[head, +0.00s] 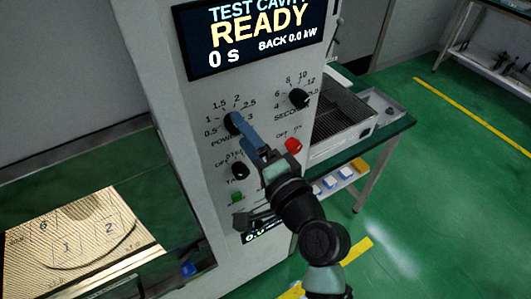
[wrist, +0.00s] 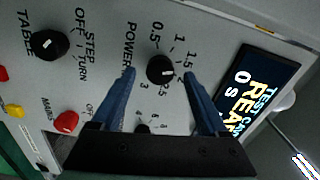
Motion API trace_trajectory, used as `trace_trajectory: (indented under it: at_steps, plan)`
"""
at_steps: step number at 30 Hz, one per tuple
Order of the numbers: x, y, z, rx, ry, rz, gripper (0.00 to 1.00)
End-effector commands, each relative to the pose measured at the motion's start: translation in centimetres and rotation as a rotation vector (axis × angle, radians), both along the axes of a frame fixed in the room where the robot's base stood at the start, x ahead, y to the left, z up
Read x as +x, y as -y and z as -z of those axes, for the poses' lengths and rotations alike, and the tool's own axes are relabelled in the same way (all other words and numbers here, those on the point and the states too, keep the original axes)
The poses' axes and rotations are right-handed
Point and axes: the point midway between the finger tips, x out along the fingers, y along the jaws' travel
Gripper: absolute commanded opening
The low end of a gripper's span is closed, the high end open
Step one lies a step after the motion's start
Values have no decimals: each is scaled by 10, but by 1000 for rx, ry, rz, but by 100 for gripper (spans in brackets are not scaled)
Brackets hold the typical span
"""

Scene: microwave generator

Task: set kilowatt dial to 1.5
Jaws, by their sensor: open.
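The kilowatt dial is the black round POWER knob (head: 232,123) on the light grey panel, with a scale from 0.5 to 3 around it. In the wrist view the knob (wrist: 160,69) sits between the tips of my two blue fingers. My gripper (wrist: 159,75) is open, one finger on each side of the knob, with a gap showing on both sides. In the head view my gripper (head: 242,127) reaches the panel from the lower right and partly covers the knob. I cannot read the knob's pointer setting for sure.
The display (head: 258,32) above reads READY, 0 S. The SECONDS knob (head: 299,97) is to the upper right. The red knob (head: 293,145), black table knob (head: 240,170) and green button (head: 236,197) are below. A green bench (head: 365,142) stands at right.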

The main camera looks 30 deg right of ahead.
Motion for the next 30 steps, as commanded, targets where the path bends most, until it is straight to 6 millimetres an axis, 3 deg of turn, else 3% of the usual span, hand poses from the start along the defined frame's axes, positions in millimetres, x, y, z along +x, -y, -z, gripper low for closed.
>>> trace_trajectory:
  at_steps: [9,15,21,30]
  plan:
    - [-69,3,6,-2,-2,5,77]
    - [-102,5,3,0,-1,4,77]
    - [-115,4,1,0,-2,2,77]
    - [-116,4,0,0,-1,1,77]
